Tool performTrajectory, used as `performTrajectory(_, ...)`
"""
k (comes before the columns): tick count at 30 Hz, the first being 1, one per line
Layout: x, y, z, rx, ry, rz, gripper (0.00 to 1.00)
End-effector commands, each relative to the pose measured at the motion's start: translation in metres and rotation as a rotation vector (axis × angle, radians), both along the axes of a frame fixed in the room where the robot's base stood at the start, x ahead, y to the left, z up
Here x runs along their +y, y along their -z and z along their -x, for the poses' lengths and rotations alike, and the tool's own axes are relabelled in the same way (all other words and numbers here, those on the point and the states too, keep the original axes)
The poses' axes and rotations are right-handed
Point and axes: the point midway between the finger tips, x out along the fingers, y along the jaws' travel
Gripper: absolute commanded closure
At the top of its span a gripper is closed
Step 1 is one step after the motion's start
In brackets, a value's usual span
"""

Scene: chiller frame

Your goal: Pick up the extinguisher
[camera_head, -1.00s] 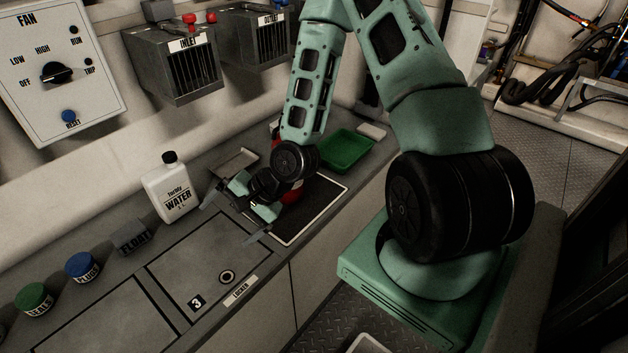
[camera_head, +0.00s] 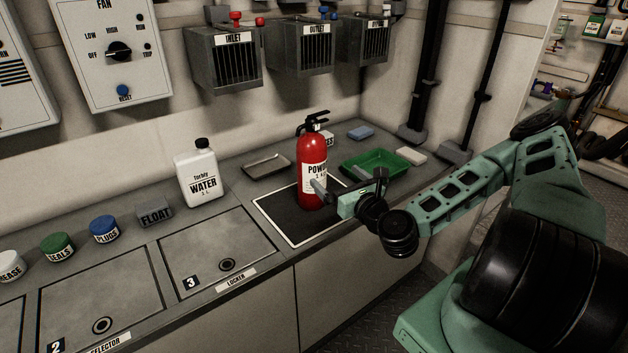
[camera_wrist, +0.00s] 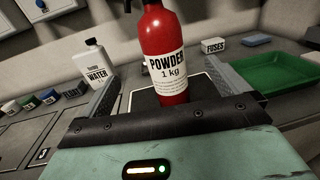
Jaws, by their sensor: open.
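The red extinguisher (camera_head: 312,168) stands upright on the dark, white-edged mat (camera_head: 275,216) on the counter. It has a black handle on top and a white label reading POWDER. My gripper (camera_head: 322,184) is at its right front side, low on its body, and one finger overlaps it in the head view. In the wrist view the extinguisher (camera_wrist: 168,55) appears between my two spread fingers (camera_wrist: 166,88), with a gap on each side. My gripper is open and holds nothing. How deep the fingers reach around the body is hard to tell.
A green tray (camera_head: 376,163) lies right of the mat, near a FUSES box (camera_wrist: 213,46). A white WATER bottle (camera_head: 197,174) and a shallow metal tray (camera_head: 266,165) are to the left. The INLET box (camera_head: 226,62) hangs on the wall. Numbered locker lids fill the left counter.

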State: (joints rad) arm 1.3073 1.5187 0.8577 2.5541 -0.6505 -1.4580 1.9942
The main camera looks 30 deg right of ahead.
Motion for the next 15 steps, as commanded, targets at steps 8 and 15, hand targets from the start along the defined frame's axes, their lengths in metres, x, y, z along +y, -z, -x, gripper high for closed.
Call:
performTrajectory(8, -0.004, -0.001, -0.049, -0.001, -0.002, 0.004, 0.0)
performTrajectory(15, -0.007, -0.001, -0.086, 0.0, -0.001, 0.004, 0.0)
